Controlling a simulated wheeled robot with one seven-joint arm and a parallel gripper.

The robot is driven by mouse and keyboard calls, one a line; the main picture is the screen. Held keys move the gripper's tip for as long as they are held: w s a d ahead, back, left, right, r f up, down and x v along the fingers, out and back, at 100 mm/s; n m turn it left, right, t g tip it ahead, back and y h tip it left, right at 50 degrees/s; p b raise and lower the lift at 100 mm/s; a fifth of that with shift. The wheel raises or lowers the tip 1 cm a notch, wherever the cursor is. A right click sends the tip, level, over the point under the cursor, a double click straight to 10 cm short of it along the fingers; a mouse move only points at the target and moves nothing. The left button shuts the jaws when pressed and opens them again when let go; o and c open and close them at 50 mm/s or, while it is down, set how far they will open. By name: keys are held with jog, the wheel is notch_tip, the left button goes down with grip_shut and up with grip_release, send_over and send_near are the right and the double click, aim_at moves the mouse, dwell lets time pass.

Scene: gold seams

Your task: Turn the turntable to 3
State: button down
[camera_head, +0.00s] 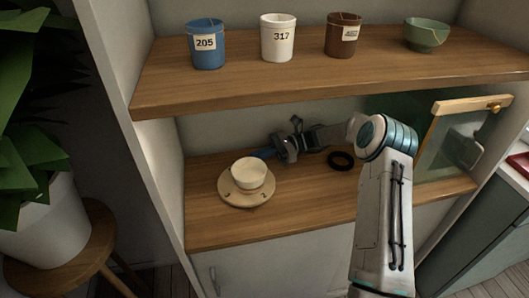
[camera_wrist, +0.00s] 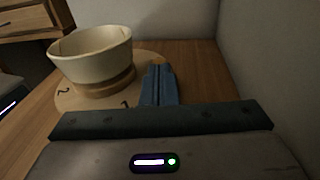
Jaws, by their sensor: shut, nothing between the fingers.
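The turntable (camera_head: 246,199) is a round light-wood disc on the lower shelf, left of my arm. Dark numerals are marked near its rim; a 2 and a 1 show in the wrist view, where the disc (camera_wrist: 75,103) is partly hidden. A cream bowl or cup (camera_head: 248,174) stands on the turntable; it also shows in the wrist view (camera_wrist: 95,55). My gripper (camera_head: 262,153) is shut and empty, at the far right side of the turntable. In the wrist view its blue fingers (camera_wrist: 158,72) are together at the disc's edge. I cannot tell whether they touch it.
A black ring (camera_head: 341,161) lies on the shelf right of my gripper. A glass door with a wooden frame (camera_head: 458,104) stands open at right. The upper shelf holds a blue cup (camera_head: 206,58), a white cup (camera_head: 278,50), a brown cup (camera_head: 343,50) and a green bowl (camera_head: 427,44).

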jog(key=shift+w+a, duration=0.1)
jog(key=shift+a, duration=0.2)
jog(key=shift+w+a+p, duration=0.15)
jog(key=shift+a+p, duration=0.4)
jog(key=shift+a, duration=0.3)
jog(key=shift+w+a+p, duration=0.15)
jog(key=shift+a+p, duration=0.35)
jog(key=shift+a, duration=0.35)
jog(key=shift+p+x, duration=0.6)
jog(key=shift+x, duration=1.05)
jog(key=shift+w+a+r, duration=0.15)
jog(key=shift+w, duration=0.05)
